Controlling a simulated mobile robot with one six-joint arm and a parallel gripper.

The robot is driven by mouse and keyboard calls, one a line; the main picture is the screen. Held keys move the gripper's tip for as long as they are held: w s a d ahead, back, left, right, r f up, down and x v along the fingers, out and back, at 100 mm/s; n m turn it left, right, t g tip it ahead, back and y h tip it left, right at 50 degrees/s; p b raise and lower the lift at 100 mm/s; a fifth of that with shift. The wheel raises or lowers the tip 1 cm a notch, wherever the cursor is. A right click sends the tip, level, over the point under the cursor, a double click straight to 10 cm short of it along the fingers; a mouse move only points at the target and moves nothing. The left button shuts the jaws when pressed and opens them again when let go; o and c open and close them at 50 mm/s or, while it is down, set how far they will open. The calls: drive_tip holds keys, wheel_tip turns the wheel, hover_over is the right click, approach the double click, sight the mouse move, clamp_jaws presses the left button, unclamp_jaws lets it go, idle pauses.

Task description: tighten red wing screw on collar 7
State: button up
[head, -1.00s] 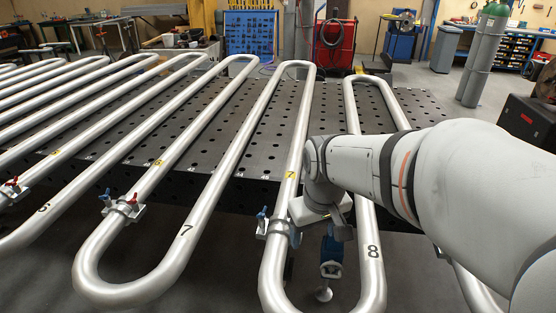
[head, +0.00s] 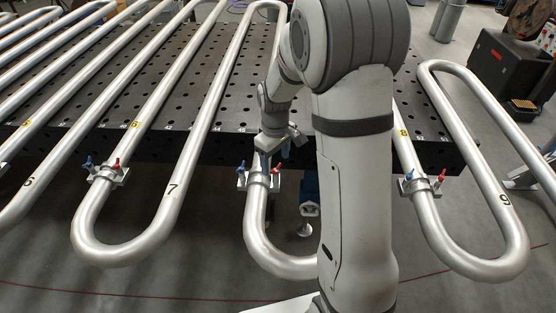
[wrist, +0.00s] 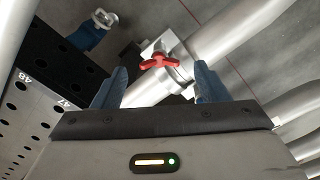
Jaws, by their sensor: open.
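Collar 7 (head: 258,182) is clamped around the pipe just past the table's front edge, below my wrist in the head view. It carries a blue wing screw (head: 242,168) on its left and a red wing screw (head: 276,166) on its right. In the wrist view the red wing screw (wrist: 160,62) stands on the collar, its wings lying roughly across the picture. My gripper (wrist: 157,86) is open. Its two blue fingertips are apart on either side of the screw's line, and I see no contact. The blue screw is not visible in the wrist view.
A blue clamp (head: 309,192) hangs at the table edge right of the collar; it also shows in the wrist view (wrist: 88,34). Neighbouring collars (head: 106,175) and (head: 420,186) sit on other coils. The perforated table (head: 190,125) lies behind, with open floor in front.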

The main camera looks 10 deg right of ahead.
drive_tip(key=shift+f, duration=1)
drive_tip(key=shift+c, duration=0.2)
drive_tip(key=c, duration=0.9)
drive_tip(key=shift+d, duration=0.2)
drive_tip(key=shift+c, duration=0.2)
drive_tip(key=shift+a+r, duration=0.1)
drive_tip(key=shift+a, duration=0.05)
